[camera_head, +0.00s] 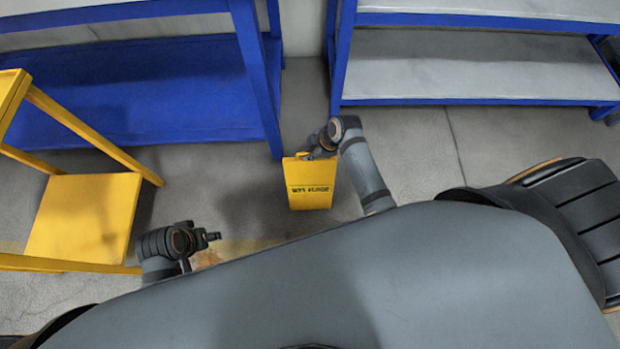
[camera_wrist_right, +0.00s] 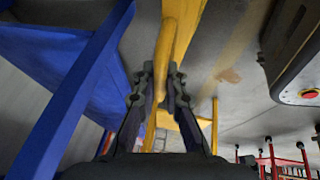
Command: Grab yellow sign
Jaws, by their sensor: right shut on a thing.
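The yellow sign (camera_head: 310,188) with dark "WET FLOOR" lettering is in the middle of the head view, in front of the gap between the blue shelves. My right gripper (camera_head: 318,150) is at its top edge. In the right wrist view the yellow sign (camera_wrist_right: 181,28) runs between the fingers of my right gripper (camera_wrist_right: 163,85), which is shut on it. Whether the sign's foot touches the floor is hard to tell. My left gripper (camera_head: 213,236) is at the lower left, away from the sign; its fingers are too small to read.
A blue shelf (camera_head: 262,80) stands left of the sign and another blue shelf (camera_head: 470,101) stands to the right. A yellow cart (camera_head: 85,215) is at the left. Bare grey floor (camera_head: 430,150) lies right of the sign. Red posts (camera_wrist_right: 272,155) show in the wrist view.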

